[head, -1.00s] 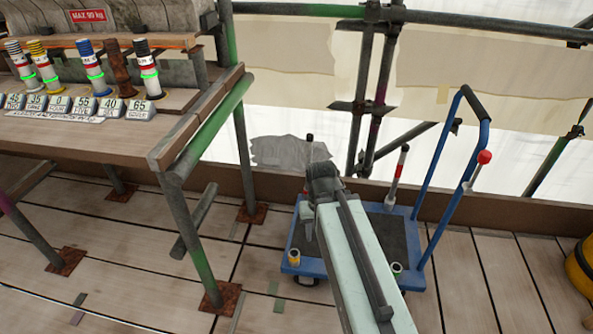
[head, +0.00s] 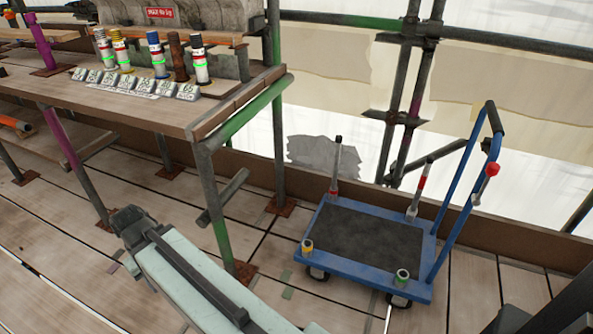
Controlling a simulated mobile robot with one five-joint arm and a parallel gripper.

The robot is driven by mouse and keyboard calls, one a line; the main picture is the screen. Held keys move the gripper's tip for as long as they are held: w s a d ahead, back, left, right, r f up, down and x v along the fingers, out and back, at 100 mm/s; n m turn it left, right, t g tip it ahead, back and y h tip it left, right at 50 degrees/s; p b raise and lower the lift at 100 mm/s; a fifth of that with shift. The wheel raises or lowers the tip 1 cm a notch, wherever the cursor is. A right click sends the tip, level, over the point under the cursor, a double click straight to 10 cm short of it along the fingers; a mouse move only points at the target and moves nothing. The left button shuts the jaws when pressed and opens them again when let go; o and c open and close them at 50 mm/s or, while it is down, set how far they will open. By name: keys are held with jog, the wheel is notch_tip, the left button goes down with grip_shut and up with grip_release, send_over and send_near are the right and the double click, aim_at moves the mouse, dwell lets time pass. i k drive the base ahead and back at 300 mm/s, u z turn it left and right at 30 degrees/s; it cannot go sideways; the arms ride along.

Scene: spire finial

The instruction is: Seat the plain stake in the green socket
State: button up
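The green socket (head: 402,277) is at the front right corner of the blue trolley (head: 345,268), and no stake stands in it. Among the stakes on the bench, a rusty brown stake (head: 178,60) shows no coloured bands; I cannot tell for sure that it is the plain stake. It stands upright between a blue-topped stake (head: 156,55) and a black-topped stake (head: 200,60). My pale arm link crosses the lower left, apart from the bench and the trolley. No gripper fingers show.
A red-banded stake (head: 335,168) and a red-and-white stake (head: 420,187) stand at the trolley's back corners. The front left yellow socket (head: 307,247) is empty. Number plates (head: 134,84) line the bench (head: 150,112). Scaffold poles support the bench.

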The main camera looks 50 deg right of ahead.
aim_at(392, 251)
jog(key=u, duration=0.3)
jog(key=k, duration=1.4)
jog(key=z, duration=0.6)
jog(key=i, duration=0.95)
jog(key=u, duration=0.1)
